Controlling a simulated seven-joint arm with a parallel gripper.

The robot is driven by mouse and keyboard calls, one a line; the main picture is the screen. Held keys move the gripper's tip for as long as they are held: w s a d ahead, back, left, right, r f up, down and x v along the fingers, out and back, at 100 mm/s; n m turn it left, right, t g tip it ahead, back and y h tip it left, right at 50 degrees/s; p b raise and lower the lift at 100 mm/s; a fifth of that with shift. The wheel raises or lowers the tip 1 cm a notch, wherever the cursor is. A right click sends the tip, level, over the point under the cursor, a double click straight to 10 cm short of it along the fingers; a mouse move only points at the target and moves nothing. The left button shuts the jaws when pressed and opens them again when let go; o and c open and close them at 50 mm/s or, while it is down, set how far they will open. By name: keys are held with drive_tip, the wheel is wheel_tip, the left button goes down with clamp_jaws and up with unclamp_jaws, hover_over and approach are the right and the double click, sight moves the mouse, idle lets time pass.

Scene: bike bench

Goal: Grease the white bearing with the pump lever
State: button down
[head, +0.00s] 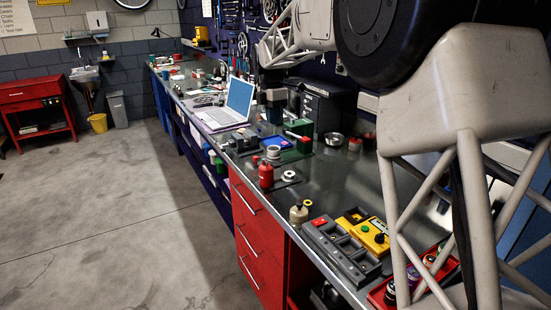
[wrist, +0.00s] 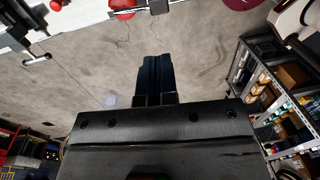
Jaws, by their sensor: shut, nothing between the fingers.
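My gripper (wrist: 156,76) shows in the wrist view with its dark fingers together and nothing between them, the floor behind them. The gripper does not show in the head view. In the head view, a white ring (head: 289,175), which looks like the white bearing, lies on a dark plate on the bench. A red bottle-like container (head: 266,176) stands to its left at the bench's front edge. Behind them is a green block (head: 304,146) with a slim red-ended bar (head: 292,134) near it; I cannot tell whether this is the pump lever.
The metal bench (head: 335,185) has bare room right of the ring. A laptop (head: 238,103) stands farther back. A yellow box (head: 374,236), a grey block (head: 340,248) and a red tray (head: 380,294) with cans crowd the near end. Stocked shelves (wrist: 270,90) show in the wrist view.

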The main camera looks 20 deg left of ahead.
sight(276, 164)
drive_tip(key=f, duration=0.9)
drive_tip(key=s+d+f, duration=0.1)
drive_tip(key=f, duration=0.4)
drive_tip(key=shift+s+d, duration=0.1)
idle(0.5)
